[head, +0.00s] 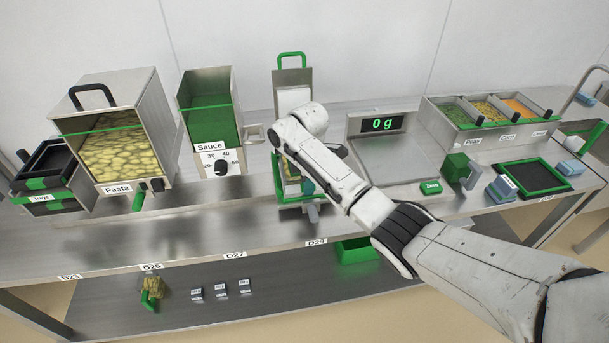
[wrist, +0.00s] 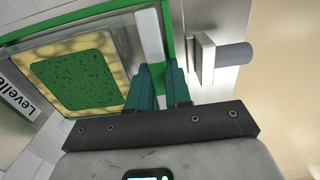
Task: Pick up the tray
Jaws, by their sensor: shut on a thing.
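The tray, filled with yellow pasta under a square of green sauce, shows in the wrist view (wrist: 38,53) at the left. It sits inside a green-edged station labelled "Levelle…", and a little of it shows in the head view, partly hidden by my arm. My gripper (wrist: 160,84) has its teal fingers close together at the tray's near right edge, shut on the tray. The exact grip point between the fingers is hard to see. In the head view my gripper is mostly hidden behind my arm.
A grey knob (wrist: 232,56) on a metal plate stands just right of my fingers. In the head view, the sauce dispenser (head: 209,115) is left of the station and the scale (head: 385,165), reading 0 g, is right. The front counter left of the station is clear.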

